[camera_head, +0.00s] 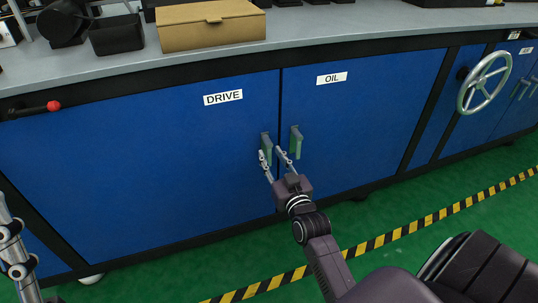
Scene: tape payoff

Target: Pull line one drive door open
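The line one drive door (130,145) is a blue cabinet panel with a white DRIVE label (223,97). It looks shut, flush with the cabinet front. Its grey-green handle (266,143) stands upright near the door's right edge. My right gripper (271,154) is at this handle from below, fingers apart, one to each side of its lower part. I cannot tell whether the fingers touch it. Part of what looks like my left gripper (14,252) shows at the lower left edge, cut off by the frame, away from the door handle.
The oil door (365,120) with its own handle (296,141) is close on the right. A handwheel (484,82) is farther right. A cardboard box (210,27) stands on the grey worktop (340,22). A red-tipped lever (52,106) is at left. Striped tape (405,230) crosses the green floor.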

